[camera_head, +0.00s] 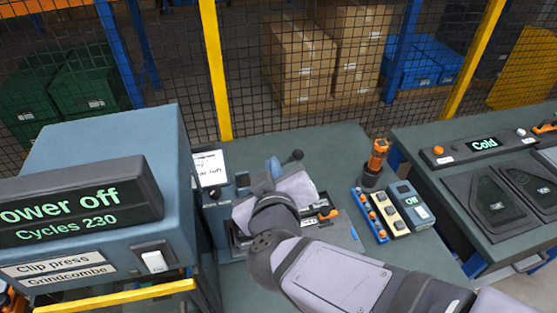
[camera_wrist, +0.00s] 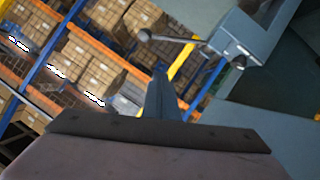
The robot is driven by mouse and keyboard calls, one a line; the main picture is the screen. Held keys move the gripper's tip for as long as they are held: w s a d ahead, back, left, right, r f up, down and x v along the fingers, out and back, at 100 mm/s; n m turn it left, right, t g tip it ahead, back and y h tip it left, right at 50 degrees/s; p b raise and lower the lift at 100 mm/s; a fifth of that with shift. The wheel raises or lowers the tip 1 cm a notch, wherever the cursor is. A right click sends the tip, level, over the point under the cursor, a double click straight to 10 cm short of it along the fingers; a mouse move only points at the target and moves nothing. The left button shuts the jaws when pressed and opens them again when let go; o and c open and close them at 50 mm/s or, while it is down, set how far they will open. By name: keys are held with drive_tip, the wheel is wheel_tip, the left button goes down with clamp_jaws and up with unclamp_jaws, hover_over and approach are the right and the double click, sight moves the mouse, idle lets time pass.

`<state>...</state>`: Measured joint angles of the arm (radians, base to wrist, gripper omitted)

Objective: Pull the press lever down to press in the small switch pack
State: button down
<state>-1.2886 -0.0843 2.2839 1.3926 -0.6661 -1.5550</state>
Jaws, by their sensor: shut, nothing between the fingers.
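The press lever ends in a dark ball knob (camera_head: 297,155), just right of my gripper in the head view. In the wrist view its rod runs from the ball (camera_wrist: 145,35) to a pivot on the blue-grey press body (camera_wrist: 245,40). My gripper (camera_head: 273,166) is beside the lever; its closed fingers (camera_wrist: 160,92) point up in the wrist view, below the knob and apart from it in the picture. Nothing is held. My arm hides much of the dark fixture (camera_head: 325,208) with an orange handle. I cannot make out the small switch pack.
The clip press cabinet (camera_head: 100,180), its display reading "ower off", stands at left. Blue and yellow strips (camera_head: 380,207), a box reading "Off" (camera_head: 408,200) and an orange-topped tool (camera_head: 377,158) stand at right. A mesh fence is behind.

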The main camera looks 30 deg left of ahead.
drive_tip(key=shift+s+a+r, duration=0.1)
drive_tip(key=shift+s+r, duration=0.15)
drive_tip(key=shift+s, duration=0.3)
drive_tip(key=shift+w, duration=0.1)
drive_tip(key=w+a+f+b, duration=0.1)
drive_tip(key=w+a+f, duration=0.2)
drive_tip(key=w+f, duration=0.4)
drive_tip(key=shift+w, duration=0.8)
drive_tip(key=shift+f, duration=0.1)
drive_tip(key=shift+f+b, duration=0.1)
drive_tip(key=shift+b, duration=0.2)
